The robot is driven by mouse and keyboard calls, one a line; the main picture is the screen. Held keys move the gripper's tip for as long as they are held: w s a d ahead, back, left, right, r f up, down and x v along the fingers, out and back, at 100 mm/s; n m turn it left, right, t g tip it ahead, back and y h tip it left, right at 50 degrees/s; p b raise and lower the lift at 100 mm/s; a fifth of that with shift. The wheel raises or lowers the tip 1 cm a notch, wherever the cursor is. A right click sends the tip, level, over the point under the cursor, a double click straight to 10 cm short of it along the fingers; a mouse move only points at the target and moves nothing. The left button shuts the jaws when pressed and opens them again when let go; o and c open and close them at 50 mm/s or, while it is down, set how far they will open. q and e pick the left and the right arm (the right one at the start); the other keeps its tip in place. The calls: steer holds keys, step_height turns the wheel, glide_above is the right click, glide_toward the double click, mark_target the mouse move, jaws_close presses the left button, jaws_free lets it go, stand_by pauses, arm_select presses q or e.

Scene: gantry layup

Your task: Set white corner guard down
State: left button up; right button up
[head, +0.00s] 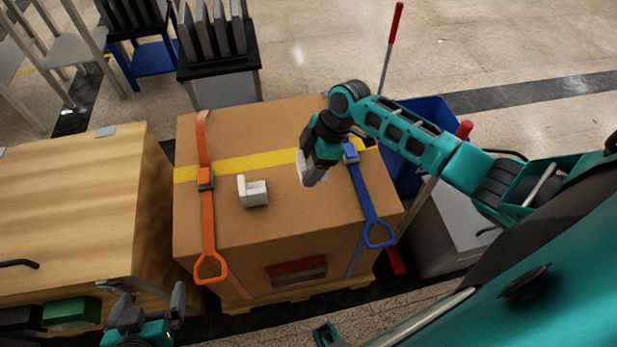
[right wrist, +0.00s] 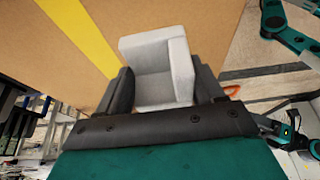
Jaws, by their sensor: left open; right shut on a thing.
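A white corner guard (right wrist: 155,72) is held between the two dark fingers of my right gripper (right wrist: 160,88) in the right wrist view. In the head view my right gripper (head: 312,172) is over the right part of the cardboard box top (head: 275,208), just left of the blue strap. The held guard (head: 302,168) is mostly hidden there by the gripper, and I cannot tell whether it touches the box. A second white corner guard (head: 253,192) lies on the box beside the orange strap. My left gripper (head: 150,303) is open and empty at the lower left, in front of the wooden crate.
An orange strap (head: 206,216) and a blue strap (head: 363,190) run over the box, with a yellow band (head: 236,164) across it. A wooden crate (head: 70,205) stands left, a blue bin (head: 428,112) right.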

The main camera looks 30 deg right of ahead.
step_height(320, 180, down, 5)
steer(key=shift+f+b, duration=0.1)
steer(key=shift+b, duration=0.45)
steer(key=shift+f, duration=0.15)
steer(key=shift+f, duration=0.15)
steer(key=o, duration=1)
